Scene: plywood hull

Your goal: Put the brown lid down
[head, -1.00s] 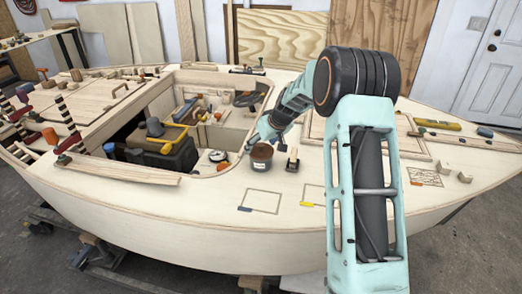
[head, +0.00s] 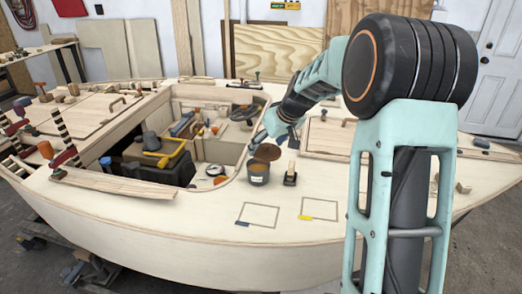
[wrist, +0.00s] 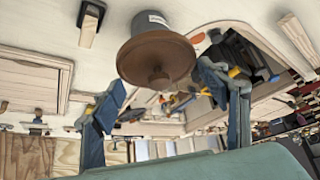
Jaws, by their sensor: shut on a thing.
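My gripper (head: 268,136) is shut on the lid from above and behind. The can (head: 258,174) is grey with a pale label and stands on the deck; its top shows orange-brown under the lid. In the wrist view, the lid (wrist: 140,55) with its knob lies beyond my gripper's fingers (wrist: 160,94), and the grey can (wrist: 152,20) is partly hidden behind it. The exact contact of fingers and lid is not clear.
Bare deck lies in front of the can, with a blue-marked outline (head: 258,216) and a yellow-marked outline (head: 319,209). A wooden-handled brush (head: 290,174) stands right of the can. The open cockpit, with a toolbox (head: 160,165), is to the left.

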